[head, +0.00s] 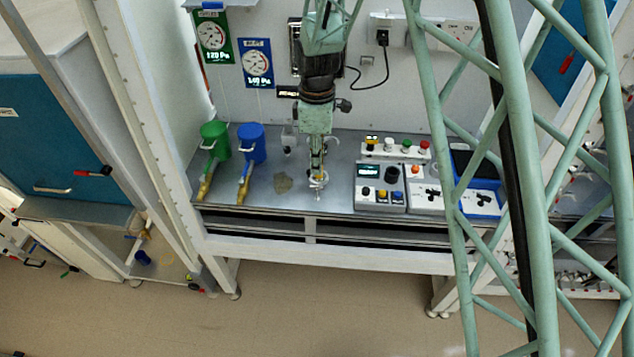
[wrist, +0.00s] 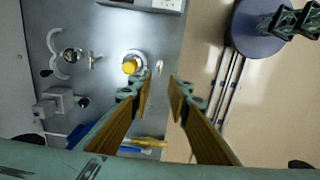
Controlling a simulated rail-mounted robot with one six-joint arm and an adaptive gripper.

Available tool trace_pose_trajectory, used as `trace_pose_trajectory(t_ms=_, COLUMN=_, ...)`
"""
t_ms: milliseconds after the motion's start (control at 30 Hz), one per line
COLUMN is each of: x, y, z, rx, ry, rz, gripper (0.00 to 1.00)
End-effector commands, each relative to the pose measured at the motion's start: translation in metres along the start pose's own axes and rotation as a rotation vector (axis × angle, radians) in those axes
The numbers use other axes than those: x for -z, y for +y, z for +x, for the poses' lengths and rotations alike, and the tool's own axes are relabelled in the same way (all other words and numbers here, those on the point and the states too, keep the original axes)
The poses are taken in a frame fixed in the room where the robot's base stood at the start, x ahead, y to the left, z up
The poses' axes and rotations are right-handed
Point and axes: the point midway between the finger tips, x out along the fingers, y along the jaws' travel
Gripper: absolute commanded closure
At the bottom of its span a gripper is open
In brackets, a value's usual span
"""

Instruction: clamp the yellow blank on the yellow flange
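A round yellow piece (wrist: 130,66) sits on a pale ring-shaped flange (wrist: 136,56) on the bench; I cannot tell whether it is the loose blank or part of the flange. In the head view the pale flange (head: 318,181) is partly behind my gripper. A silver hinged clamp (wrist: 60,68) lies open on the bench, left of the flange in the wrist view, with a small wing-nut part beside it. My gripper (wrist: 161,82) is open and empty, its left fingertip overlapping the flange's edge in view. In the head view my gripper (head: 317,170) points down over the bench.
A green container (head: 214,135) and a blue container (head: 251,145) with brass-coloured spouts stand left. Control boxes (head: 380,187) stand right. A small grey fixture (wrist: 55,103) stands behind. The bench's front edge is close to the flange.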

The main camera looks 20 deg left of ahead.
Motion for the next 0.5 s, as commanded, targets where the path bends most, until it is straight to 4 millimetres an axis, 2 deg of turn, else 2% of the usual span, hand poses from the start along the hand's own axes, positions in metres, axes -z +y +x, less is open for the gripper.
trace_pose_trajectory(t_ms=500, x=0.000, y=-0.001, z=0.052, rx=0.002, ry=-0.001, rz=0.000, gripper=0.83)
